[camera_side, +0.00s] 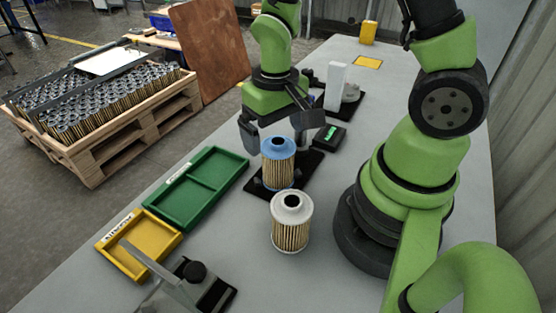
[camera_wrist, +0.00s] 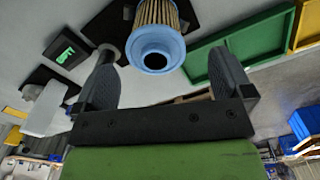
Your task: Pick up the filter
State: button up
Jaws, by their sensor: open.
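A pleated filter with a blue cap (camera_side: 277,171) stands upright on a black plate (camera_side: 312,162) in the side view. A second filter with a pale cap (camera_side: 291,231) stands on the table nearer the camera. My gripper (camera_side: 279,131) is open and empty, close behind and above the blue-capped filter. In the wrist view my gripper (camera_wrist: 164,60) has its fingers spread wide. The blue-capped filter (camera_wrist: 155,47) shows between and beyond the fingertips, with no clear contact. The pale-capped filter cannot be made out there.
A green tray (camera_side: 203,187) and a yellow tray (camera_side: 120,262) lie left of the filters. A small box with a lit green display (camera_side: 328,135) and a white upright block (camera_side: 336,87) stand behind to the right. A metal fixture (camera_side: 197,285) is at the front.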

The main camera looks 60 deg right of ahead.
aim_at(278, 153)
jog(key=shift+d+f, duration=0.15)
jog(key=shift+f, duration=1.3)
jog(key=shift+d+f, duration=0.1)
jog(key=shift+f, duration=1.3)
jog(key=c, duration=1.1)
jog(key=shift+r, duration=0.15)
